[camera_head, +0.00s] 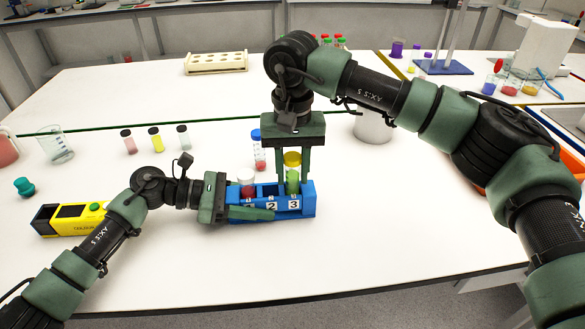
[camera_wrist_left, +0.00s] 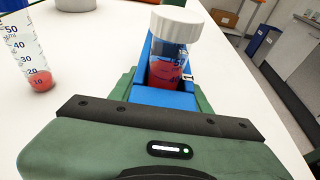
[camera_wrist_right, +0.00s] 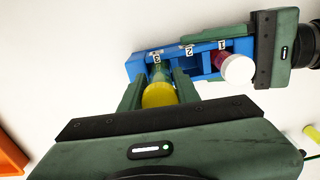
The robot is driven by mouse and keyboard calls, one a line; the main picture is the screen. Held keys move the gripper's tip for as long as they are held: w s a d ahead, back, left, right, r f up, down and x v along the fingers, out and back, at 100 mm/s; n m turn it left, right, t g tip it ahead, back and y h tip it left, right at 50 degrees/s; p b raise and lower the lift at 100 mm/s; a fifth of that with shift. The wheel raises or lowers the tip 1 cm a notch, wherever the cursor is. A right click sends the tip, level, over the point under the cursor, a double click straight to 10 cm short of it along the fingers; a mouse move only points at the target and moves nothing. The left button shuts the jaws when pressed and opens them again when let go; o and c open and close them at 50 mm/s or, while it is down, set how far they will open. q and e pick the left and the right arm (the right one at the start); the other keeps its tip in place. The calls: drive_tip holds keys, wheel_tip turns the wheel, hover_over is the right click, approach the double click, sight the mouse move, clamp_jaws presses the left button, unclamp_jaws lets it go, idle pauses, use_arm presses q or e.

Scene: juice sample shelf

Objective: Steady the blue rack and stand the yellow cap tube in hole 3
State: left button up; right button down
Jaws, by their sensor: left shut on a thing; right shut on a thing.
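The blue rack (camera_head: 306,203) stands on the white bench, with number labels on its front; it also shows in the left wrist view (camera_wrist_left: 165,98) and right wrist view (camera_wrist_right: 140,68). My left gripper (camera_head: 252,208) is shut on the rack, its fingers along the two long sides. The yellow cap tube (camera_head: 292,159), with green contents, is upright at hole 3; its cap faces the right wrist camera (camera_wrist_right: 159,95). My right gripper (camera_head: 293,176) is shut on this tube from above. The tube's lower end is hidden, so its depth in the hole is unclear.
A white cap tube with red contents (camera_head: 247,184) stands in hole 1; hole 2 looks empty. A blue cap tube (camera_head: 257,150) stands close behind the rack. A yellow device (camera_head: 70,218) lies left, several small vials behind it. The bench front is clear.

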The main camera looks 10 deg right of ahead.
sight(293, 157)
drive_tip(key=shift+s+f, duration=0.1)
drive_tip(key=shift+f, duration=1.1)
idle(0.5)
drive_tip(key=shift+r, duration=0.15)
drive_tip(key=shift+r, duration=2.6)
drive_tip(key=c, duration=0.9)
unclamp_jaws()
drive_tip(key=shift+c, duration=0.2)
wheel_tip(293, 157, up, 12)
